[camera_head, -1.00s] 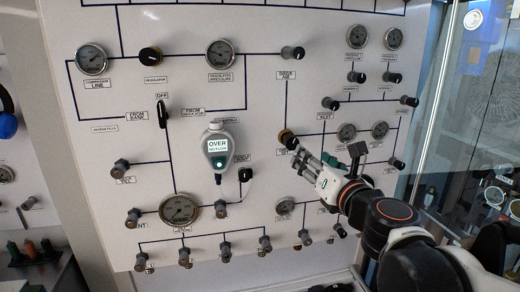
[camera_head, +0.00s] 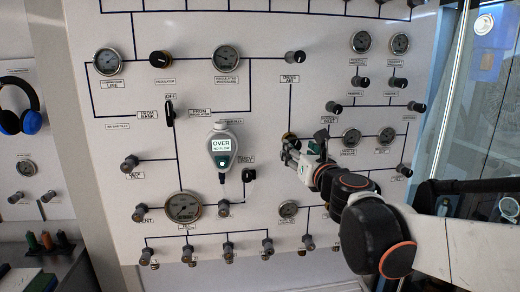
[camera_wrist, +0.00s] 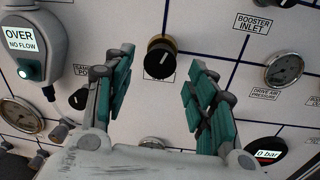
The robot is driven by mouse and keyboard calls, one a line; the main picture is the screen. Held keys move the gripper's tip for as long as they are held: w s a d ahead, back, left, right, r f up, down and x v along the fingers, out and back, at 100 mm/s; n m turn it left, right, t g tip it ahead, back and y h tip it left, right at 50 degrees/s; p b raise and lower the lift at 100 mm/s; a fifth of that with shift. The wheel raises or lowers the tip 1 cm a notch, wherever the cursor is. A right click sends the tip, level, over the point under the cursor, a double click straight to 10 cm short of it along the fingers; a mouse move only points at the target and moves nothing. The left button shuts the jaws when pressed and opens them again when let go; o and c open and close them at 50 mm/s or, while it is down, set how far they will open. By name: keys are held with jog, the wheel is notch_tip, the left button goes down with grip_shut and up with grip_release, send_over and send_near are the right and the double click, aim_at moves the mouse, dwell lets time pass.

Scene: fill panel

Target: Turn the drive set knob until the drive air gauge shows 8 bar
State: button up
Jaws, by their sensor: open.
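The drive set knob appears to be the black knob with a brass collar and a white pointer mark (camera_wrist: 160,57); its own label is not visible. The mark points roughly upward. My gripper (camera_head: 291,150) is open, its two green-padded fingers standing left and right of the knob in the wrist view, with gaps on both sides. In the head view my fingers partly cover the knob. The drive air gauge (camera_wrist: 284,70), labelled drive air pressure, is right of the knob. It also shows in the head view (camera_head: 351,137). Its needle is too small to read.
A round display reading 0 bar (camera_wrist: 265,152) is beside my right finger. A grey meter reading OVER, NO FLOW (camera_head: 221,145) hangs left of my gripper, with a black knob (camera_head: 249,174) nearby. Several knobs and gauges surround this spot.

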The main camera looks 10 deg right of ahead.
jog(key=shift+w+a+b, duration=0.2)
jog(key=shift+w+b, duration=0.15)
jog(key=shift+w, duration=2.05)
jog(key=c, duration=1.1)
